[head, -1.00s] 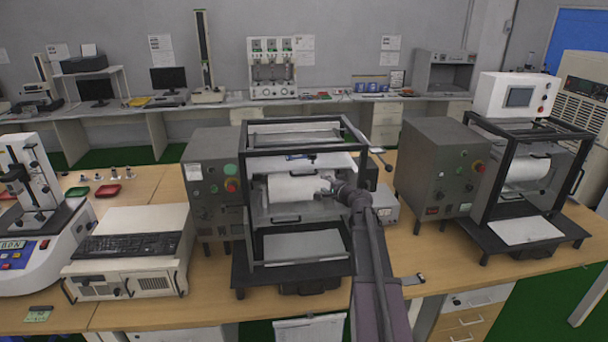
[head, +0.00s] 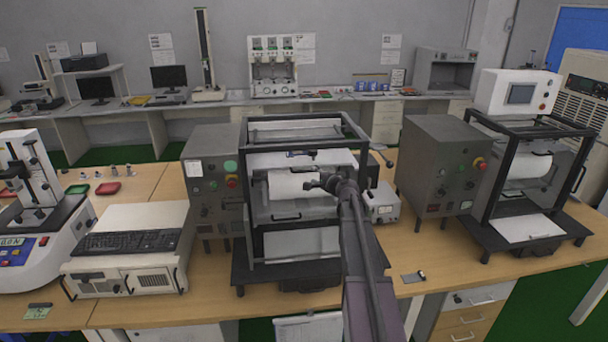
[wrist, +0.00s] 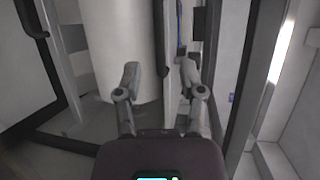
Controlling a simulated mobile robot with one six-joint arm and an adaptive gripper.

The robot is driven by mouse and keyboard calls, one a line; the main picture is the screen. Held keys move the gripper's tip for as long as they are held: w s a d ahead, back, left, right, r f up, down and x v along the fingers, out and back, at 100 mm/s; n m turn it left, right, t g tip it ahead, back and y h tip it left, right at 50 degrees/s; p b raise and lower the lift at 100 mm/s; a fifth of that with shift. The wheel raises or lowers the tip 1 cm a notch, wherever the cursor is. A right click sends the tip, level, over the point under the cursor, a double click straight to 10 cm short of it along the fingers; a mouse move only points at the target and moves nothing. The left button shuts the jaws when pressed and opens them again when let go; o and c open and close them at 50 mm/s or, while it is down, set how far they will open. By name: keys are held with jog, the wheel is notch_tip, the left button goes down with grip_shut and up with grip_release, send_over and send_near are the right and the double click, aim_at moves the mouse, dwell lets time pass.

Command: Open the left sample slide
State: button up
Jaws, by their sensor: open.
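The left framed machine (head: 248,180) stands on the wooden bench, with a white roller (head: 290,186) inside its black frame. A clear front panel with a dark handle (head: 286,217) shows below the roller; I cannot tell for sure which part is the sample slide. My gripper (head: 314,184) is in front of the roller's right end in the head view, and my arm hides the machine's lower right part. In the wrist view my gripper (wrist: 161,75) is open and empty, its fingers apart beside the white roller (wrist: 112,50). A black handle (wrist: 31,20) is at the upper left, away from the fingers.
A grey control box (head: 210,185) adjoins the machine on the left. A second framed machine (head: 520,185) stands at the right with its control box (head: 440,165). A keyboard (head: 125,241) rests on a beige unit.

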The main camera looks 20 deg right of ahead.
aim_at(306, 171)
jog(key=b+x, duration=0.1)
jog(key=x, duration=0.6)
jog(key=shift+w, duration=0.15)
